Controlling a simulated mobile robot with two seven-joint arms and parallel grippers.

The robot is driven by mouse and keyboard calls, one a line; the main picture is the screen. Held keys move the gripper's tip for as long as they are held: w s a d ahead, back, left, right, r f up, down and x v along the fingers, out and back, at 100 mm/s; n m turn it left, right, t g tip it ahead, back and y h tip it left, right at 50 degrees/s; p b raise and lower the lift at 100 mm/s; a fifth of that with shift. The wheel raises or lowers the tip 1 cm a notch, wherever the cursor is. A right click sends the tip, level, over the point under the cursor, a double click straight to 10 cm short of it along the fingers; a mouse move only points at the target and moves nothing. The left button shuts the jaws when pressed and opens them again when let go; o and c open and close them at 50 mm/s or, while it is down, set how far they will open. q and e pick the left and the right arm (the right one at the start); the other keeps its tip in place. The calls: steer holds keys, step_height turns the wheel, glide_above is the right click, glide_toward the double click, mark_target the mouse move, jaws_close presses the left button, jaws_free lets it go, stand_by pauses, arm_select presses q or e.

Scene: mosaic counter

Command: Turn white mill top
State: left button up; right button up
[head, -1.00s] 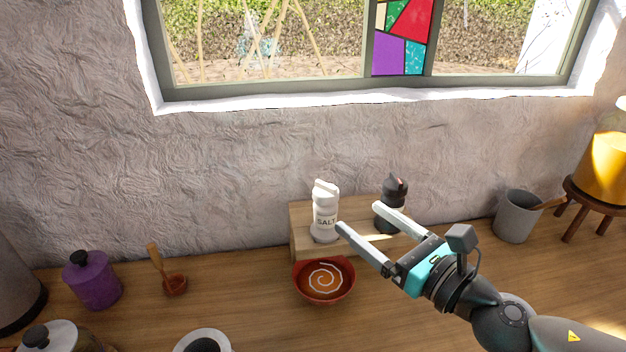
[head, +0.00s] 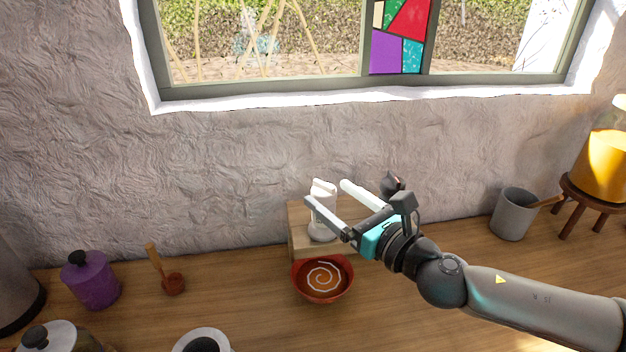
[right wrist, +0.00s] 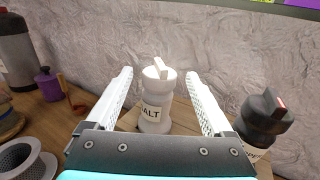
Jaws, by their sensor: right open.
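The white salt mill (head: 322,226) stands upright on a wooden stand (head: 297,240) by the wall. Its white top has a raised bar handle. In the right wrist view the mill (right wrist: 156,97) stands ahead, between the two spread fingers, with its "SALT" label partly showing. My right gripper (head: 325,190) is open and empty. In the head view one finger passes in front of the mill and the other lies to its right. I cannot tell whether a finger touches it. My left gripper is not in view.
A dark mill (right wrist: 264,120) stands right of the white one, mostly hidden by my arm in the head view. A red bowl (head: 323,292) sits in front of the stand. A purple jar (head: 91,281) is at left, a grey pot (head: 512,215) at right.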

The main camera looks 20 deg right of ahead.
mark_target(316, 184)
steer(key=shift+p+x, duration=0.5)
steer(key=shift+x, duration=2.7)
steer(key=shift+c, duration=0.2)
jaws_close()
